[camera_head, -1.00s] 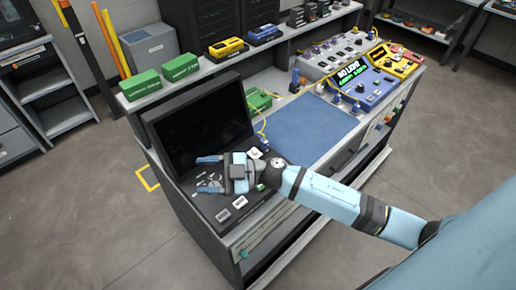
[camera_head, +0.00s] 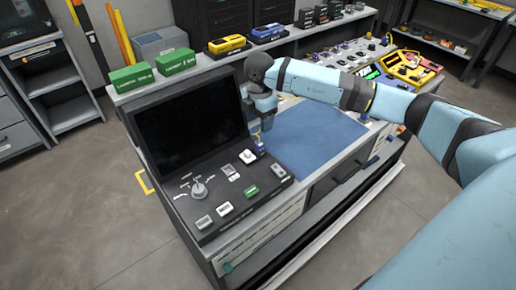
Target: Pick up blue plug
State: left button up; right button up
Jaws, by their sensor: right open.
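The blue plug (camera_head: 258,143) is small, with a yellow part, and stands at the right edge of the black console, by the blue mat. Whether a finger touches the plug is too small to tell. The right arm reaches in from the right side of the view. My left gripper is not in view.
A black screen (camera_head: 188,124) stands left of the gripper, above a console (camera_head: 240,205) with a joystick and several buttons. The blue mat (camera_head: 320,140) is bare. Green boxes (camera_head: 176,62) and yellow and blue devices stand on the rear shelf.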

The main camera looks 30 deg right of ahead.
aim_at(259, 143)
notch_tip(259, 143, down, 11)
jog(key=shift+r, duration=0.1)
jog(key=c, duration=1)
